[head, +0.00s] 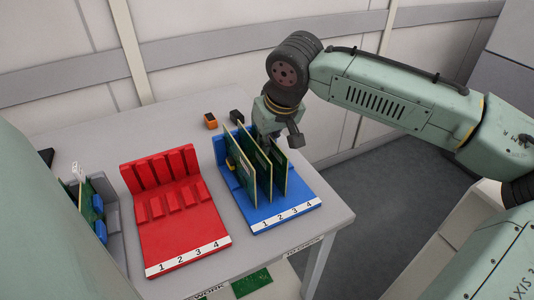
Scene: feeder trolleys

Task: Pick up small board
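Three upright green boards stand in the slots of a blue rack (243,212) numbered 1 to 4: a left one (238,160), a middle one (262,176) and a right one (280,172). The right one looks the shortest, but I cannot tell for sure which is the small board. My gripper (268,140) points down at the upper rear of these boards, close to the middle and right ones. Its fingertips are partly hidden by the boards, so its opening and any contact are unclear.
An empty red rack (180,225) stands left of the blue one. A grey rack (109,210) with green boards is at the far left. Orange (210,121) and black (237,117) items lie behind. Another green board (252,283) lies below the table's front edge.

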